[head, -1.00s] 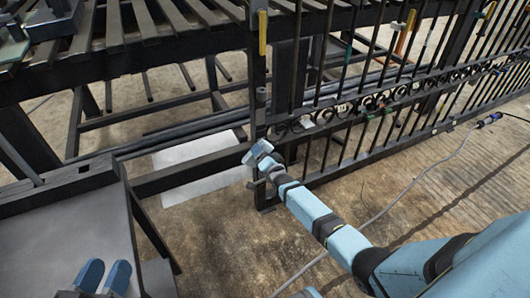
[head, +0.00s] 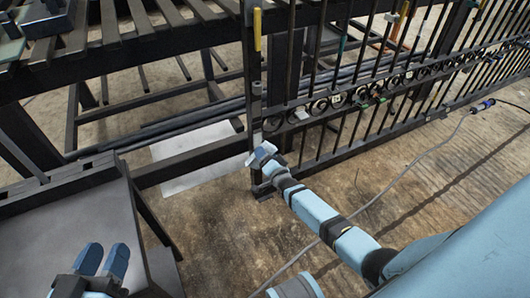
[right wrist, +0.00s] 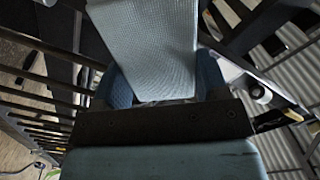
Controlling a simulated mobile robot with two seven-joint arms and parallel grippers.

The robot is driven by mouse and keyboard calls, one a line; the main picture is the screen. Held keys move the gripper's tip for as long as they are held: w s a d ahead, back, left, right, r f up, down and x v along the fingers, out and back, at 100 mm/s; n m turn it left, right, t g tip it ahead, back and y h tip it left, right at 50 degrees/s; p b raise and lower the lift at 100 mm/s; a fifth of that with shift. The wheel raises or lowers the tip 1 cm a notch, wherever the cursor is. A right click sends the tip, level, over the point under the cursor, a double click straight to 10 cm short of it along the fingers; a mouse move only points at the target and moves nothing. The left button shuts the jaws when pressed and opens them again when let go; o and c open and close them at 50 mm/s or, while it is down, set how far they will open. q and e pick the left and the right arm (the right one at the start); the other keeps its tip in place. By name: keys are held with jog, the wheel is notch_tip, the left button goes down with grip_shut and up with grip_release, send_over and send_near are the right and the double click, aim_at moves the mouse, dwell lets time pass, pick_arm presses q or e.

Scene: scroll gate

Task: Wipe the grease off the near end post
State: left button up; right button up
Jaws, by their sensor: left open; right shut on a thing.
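The near end post (head: 255,60) of the dark scroll gate stands upright left of centre in the head view. My right gripper (head: 262,155) is at the lower part of the post, shut on a pale grey-blue textured pad. The pad (right wrist: 150,45) fills the upper middle of the right wrist view. Whether it touches the post is unclear. My left gripper (head: 103,260) is open and empty at the lower left.
A dark slatted bench (head: 120,45) stands behind, with metal blocks at its left end. A grey-topped low table (head: 75,225) is under my left gripper.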

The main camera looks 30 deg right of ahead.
jog(key=s+p, duration=0.1)
jog(key=s, duration=0.2)
jog(key=shift+a+p, duration=0.1)
jog(key=shift+p, duration=0.3)
